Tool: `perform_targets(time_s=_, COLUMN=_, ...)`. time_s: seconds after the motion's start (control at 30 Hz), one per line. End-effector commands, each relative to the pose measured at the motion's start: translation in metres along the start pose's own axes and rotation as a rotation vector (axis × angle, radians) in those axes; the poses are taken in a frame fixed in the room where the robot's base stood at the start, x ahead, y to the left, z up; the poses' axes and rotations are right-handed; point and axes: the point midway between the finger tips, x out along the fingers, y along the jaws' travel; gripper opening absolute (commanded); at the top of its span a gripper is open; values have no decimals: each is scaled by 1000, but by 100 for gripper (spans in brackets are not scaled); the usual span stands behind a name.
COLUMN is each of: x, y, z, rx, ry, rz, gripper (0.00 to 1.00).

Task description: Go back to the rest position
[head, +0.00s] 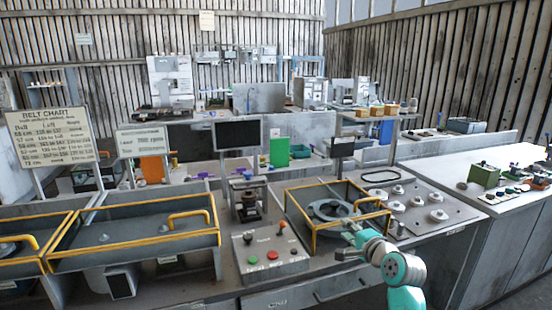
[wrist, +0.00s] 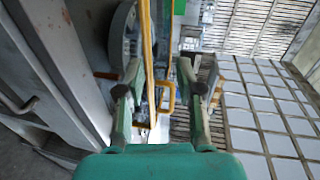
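My gripper (head: 345,238) is at the front right of the yellow-framed blower housing (head: 313,222) in the head view. In the wrist view its two fingers (wrist: 159,66) stand apart with nothing clamped between them. A yellow rail (wrist: 149,40) of the housing's frame shows in the gap beyond the fingers; I cannot tell how close it is. The grey wheel (head: 330,210) sits inside the frame, and its edge also shows in the wrist view (wrist: 123,35). The frame's yellow handle (head: 371,199) is at the right, behind my wrist.
A control box (head: 270,256) with buttons stands left of the housing. A panel (head: 425,212) with several round white parts lies to its right. Yellow-railed bins (head: 135,245) fill the left.

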Motion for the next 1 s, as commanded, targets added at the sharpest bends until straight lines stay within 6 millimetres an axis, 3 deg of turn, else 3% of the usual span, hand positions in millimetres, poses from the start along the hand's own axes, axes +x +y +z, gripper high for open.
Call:
perform_targets(time_s=0.27, x=-14, y=50, z=12, rx=-51, ry=29, rz=15, gripper=36)
perform_targets(time_s=0.47, x=-37, y=105, z=26, rx=-118, ry=64, rz=33, gripper=36)
perform_targets(time_s=0.7, x=-90, y=189, z=55, rx=-252, ry=120, rz=68, gripper=36)
perform_targets(time_s=1.0, x=-175, y=271, z=93, rx=-441, ry=175, rz=119, gripper=36)
